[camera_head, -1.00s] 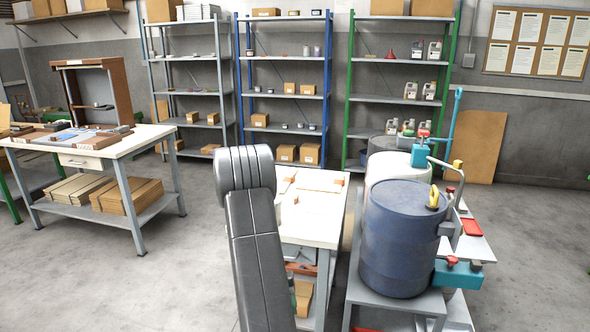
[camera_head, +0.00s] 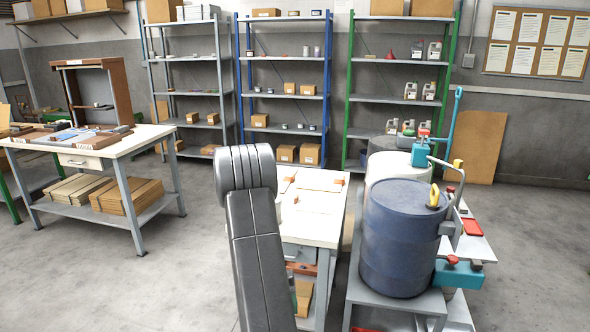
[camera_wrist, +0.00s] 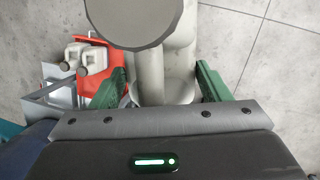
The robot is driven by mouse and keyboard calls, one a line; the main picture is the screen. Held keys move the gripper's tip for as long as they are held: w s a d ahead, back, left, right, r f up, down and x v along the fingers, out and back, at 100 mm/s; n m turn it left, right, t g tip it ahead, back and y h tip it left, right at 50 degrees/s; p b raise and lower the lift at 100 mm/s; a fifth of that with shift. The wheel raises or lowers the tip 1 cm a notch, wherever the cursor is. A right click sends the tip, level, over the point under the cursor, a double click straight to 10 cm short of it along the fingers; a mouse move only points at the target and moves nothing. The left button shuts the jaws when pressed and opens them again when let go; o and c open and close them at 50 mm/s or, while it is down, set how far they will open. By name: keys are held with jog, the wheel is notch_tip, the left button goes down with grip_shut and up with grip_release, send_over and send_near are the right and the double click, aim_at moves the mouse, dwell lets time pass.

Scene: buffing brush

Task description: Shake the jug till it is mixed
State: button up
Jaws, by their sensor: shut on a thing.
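In the wrist view my gripper (camera_wrist: 163,84) has its two green fingers on either side of a pale grey jug (camera_wrist: 151,82) and is shut on it. A round, darker grey end (camera_wrist: 133,22) of the held thing faces the camera and hides part of it. What is inside cannot be seen. In the head view neither my gripper nor the held jug can be made out; my dark arm stands in the foreground.
Two pale canisters (camera_wrist: 94,58) and a red tray (camera_wrist: 92,92) lie left of the gripper. In the head view a blue drum (camera_head: 400,245) stands right of a white table (camera_head: 315,227). Open floor lies toward the left workbench (camera_head: 135,147).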

jog(key=d, duration=0.5)
jog(key=a, duration=0.5)
jog(key=shift+a+b, duration=0.15)
jog(key=shift+b, duration=0.15)
jog(key=d, duration=0.5)
jog(key=a, duration=0.5)
jog(key=shift+b, duration=0.3)
jog(key=d, duration=0.5)
jog(key=shift+w+r, duration=0.1)
jog(key=shift+r, duration=0.3)
jog(key=shift+a+f+b, duration=0.2)
jog(key=shift+a, duration=1.05)
jog(key=shift+a+f+b, duration=0.15)
jog(key=shift+a+f, duration=0.05)
jog(key=shift+a, duration=1.05)
jog(key=shift+d+r, duration=0.2)
jog(key=shift+d, duration=1.05)
jog(key=shift+d+r, duration=0.15)
jog(key=shift+d, duration=1.05)
